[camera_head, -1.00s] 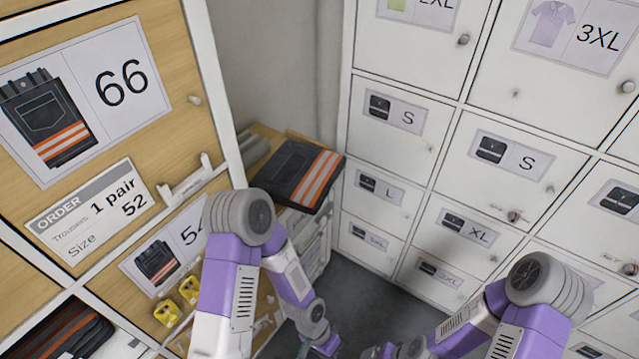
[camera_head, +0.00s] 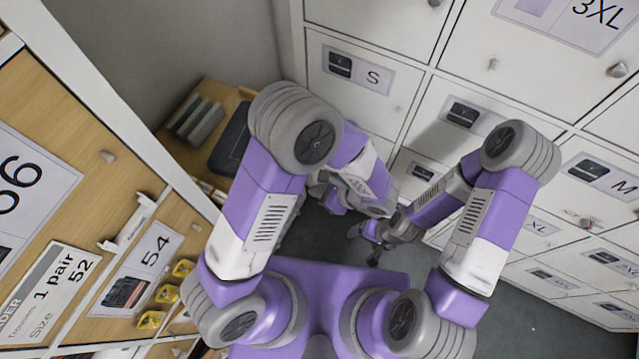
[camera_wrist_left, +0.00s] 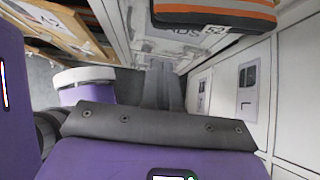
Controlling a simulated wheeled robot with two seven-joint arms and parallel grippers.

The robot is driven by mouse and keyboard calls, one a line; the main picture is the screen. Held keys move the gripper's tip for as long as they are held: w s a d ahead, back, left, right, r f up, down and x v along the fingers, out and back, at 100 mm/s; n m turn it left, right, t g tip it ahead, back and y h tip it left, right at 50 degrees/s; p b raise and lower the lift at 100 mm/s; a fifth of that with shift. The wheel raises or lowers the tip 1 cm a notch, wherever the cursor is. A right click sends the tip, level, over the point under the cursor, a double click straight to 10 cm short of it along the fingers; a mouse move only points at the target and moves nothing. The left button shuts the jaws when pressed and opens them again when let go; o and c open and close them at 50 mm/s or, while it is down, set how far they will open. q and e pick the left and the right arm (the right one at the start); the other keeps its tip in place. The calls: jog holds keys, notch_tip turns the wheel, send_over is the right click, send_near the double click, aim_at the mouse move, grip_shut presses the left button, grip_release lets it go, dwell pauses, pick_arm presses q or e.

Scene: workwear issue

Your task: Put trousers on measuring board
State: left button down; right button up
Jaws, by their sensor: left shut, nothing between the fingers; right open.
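The folded dark trousers (camera_head: 231,140) lie on a wooden-topped bench (camera_head: 170,140) in the head view, mostly hidden behind my left arm. In the left wrist view the trousers (camera_wrist_left: 214,17) show at the top edge, with orange and grey stripes and a tag reading 52. My left gripper (camera_wrist_left: 161,88) is shut and empty, apart from the trousers; my left arm hides it in the head view. My right gripper (camera_head: 371,243) is open and empty, low over the floor in front of the white lockers. I cannot make out a measuring board.
Grey bars (camera_head: 198,120) lie on the bench beside the trousers. White lockers (camera_head: 350,85) with size labels stand behind and at right. A wooden cabinet with an order card for size 52 (camera_head: 45,295) and yellow pieces (camera_head: 165,293) is at left. Grey floor (camera_head: 500,310) is clear.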

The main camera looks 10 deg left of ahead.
pick_arm(q)
jog(key=w+a+f, duration=0.3)
jog(key=a+f, duration=0.1)
jog(key=a, duration=0.4)
jog(key=shift+f+b, duration=0.3)
jog(key=shift+b, duration=0.1)
jog(key=shift+a, duration=0.1)
jog(key=shift+w+a+b, duration=0.25)
jog(key=shift+w+a, duration=0.05)
jog(key=shift+a, duration=0.45)
jog(key=shift+w+a+b, duration=0.2)
jog(key=shift+w+a, duration=0.05)
jog(key=shift+a, duration=0.5)
jog(key=shift+d, duration=0.15)
